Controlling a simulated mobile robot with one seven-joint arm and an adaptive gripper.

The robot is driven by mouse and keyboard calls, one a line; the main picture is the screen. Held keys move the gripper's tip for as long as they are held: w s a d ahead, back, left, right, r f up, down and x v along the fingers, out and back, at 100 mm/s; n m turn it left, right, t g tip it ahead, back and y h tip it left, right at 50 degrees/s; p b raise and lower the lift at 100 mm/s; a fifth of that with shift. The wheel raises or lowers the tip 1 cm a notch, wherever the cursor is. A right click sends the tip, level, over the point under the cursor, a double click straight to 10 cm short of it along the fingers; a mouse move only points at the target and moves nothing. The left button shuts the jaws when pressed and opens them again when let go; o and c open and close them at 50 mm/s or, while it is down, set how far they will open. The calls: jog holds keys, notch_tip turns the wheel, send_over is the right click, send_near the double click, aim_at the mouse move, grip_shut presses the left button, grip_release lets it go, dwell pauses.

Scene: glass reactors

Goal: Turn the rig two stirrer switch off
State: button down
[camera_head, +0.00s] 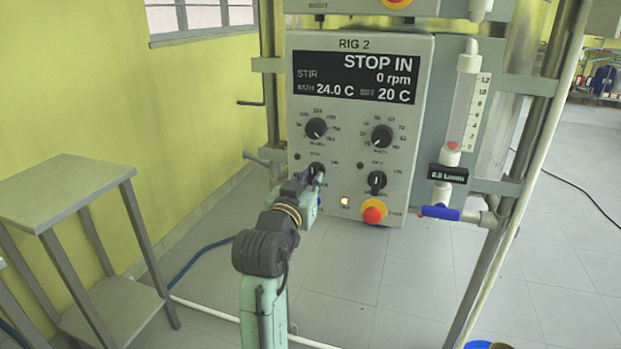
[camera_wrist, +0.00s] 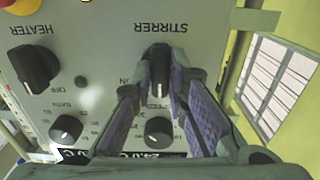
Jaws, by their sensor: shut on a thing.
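The rig 2 control panel (camera_head: 415,130) faces me in the head view. Its display (camera_head: 355,78) reads STOP IN, STIR 0 rpm, 24.0 C and SET 20 C. The black stirrer switch (camera_head: 317,169) is at the panel's lower left, partly hidden by my gripper (camera_head: 313,184). In the wrist view, which is upside down, the stirrer switch (camera_wrist: 160,54) sits under the STIRRER label. The two fingers of my gripper (camera_wrist: 161,80) are closed on its sides. The fingers cover part of the markings around it, so its exact setting is hard to read.
The heater switch (camera_head: 377,181) is right of the stirrer switch, with a red button (camera_head: 374,212) and a lit yellow lamp (camera_head: 344,201) below. Two dials (camera_head: 317,128) are above. A flow tube with a blue valve (camera_head: 440,212) stands at right, a grey table (camera_head: 65,190) at left.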

jog(key=c, duration=1.6)
grip_release()
jog(key=v, duration=1.2)
